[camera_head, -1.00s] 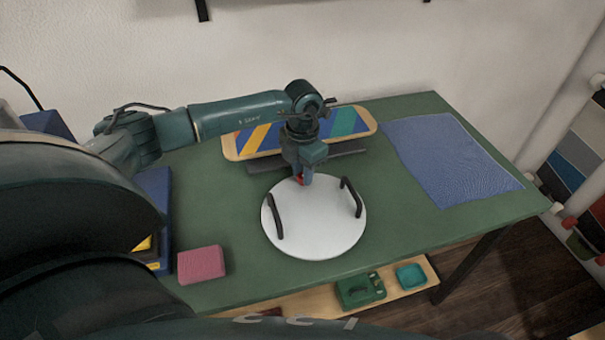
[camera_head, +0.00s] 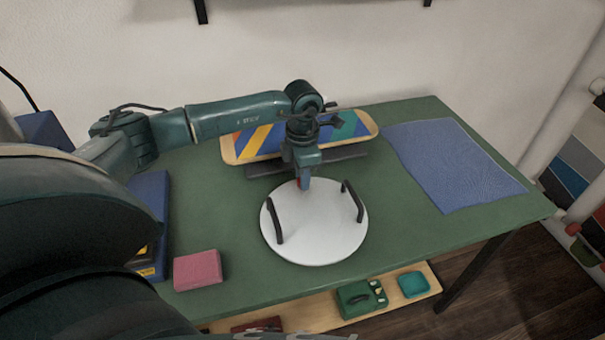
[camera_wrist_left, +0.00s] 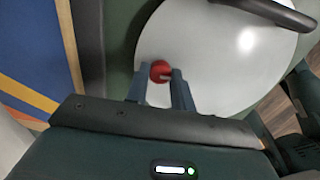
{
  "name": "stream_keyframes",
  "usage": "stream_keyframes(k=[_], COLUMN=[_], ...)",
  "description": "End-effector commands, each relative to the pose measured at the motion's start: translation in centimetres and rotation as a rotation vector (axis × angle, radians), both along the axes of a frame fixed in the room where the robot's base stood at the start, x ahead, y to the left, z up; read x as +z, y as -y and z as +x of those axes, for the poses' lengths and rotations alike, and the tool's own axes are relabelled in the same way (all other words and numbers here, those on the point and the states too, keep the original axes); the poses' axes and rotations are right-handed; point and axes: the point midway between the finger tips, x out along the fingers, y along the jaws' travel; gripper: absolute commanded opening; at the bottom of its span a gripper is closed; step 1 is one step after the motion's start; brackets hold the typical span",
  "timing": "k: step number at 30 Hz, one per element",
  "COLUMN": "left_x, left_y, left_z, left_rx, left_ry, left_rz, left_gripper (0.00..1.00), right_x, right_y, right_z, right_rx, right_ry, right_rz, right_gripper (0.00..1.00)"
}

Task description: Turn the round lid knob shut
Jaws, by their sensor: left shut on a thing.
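The round lid is a white disc (camera_head: 315,235) with two black bar handles, lying on the green table. A small red knob (camera_wrist_left: 160,71) sits near its far edge. In the head view only a sliver of the knob (camera_head: 299,184) shows beside the fingers. My left gripper (camera_head: 304,186) reaches down from above at the lid's far edge. In the left wrist view its two fingers (camera_wrist_left: 161,80) are on either side of the red knob, shut on it. My right gripper is not in view.
A striped skateboard deck (camera_head: 255,143) lies behind the lid on a dark stand. A blue cloth (camera_head: 455,165) covers the table's right part. A pink block (camera_head: 198,270) lies front left, near a blue box (camera_head: 152,205). A lower shelf (camera_head: 325,312) holds small items.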

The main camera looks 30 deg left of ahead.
Motion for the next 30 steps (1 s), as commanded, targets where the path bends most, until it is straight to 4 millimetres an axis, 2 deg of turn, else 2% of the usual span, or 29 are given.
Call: stream_keyframes(k=[6,7,15,23,26,30], left_x=[0.1,0.1,0.1,0.3,1.2,3.9], left_y=[0.0,0.0,0.0,0.0,0.0,0.0], left_z=[0.1,0.1,0.0,0.0,0.1,0.2], left_rx=[-0.001,-0.001,0.000,0.001,0.000,0.001], left_ry=[0.004,0.004,0.002,0.001,0.004,0.007], left_rz=[0.000,0.000,-0.001,0.000,0.000,-0.001], left_gripper=[0.01,0.26,0.46,0.46,0.46,0.46], right_x=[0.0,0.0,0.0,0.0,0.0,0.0], right_y=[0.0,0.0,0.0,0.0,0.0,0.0], right_z=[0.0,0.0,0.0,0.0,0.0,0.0], right_rx=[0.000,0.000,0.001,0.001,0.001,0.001], right_ry=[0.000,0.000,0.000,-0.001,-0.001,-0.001], right_rz=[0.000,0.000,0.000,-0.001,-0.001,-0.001], right_gripper=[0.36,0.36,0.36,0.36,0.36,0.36])
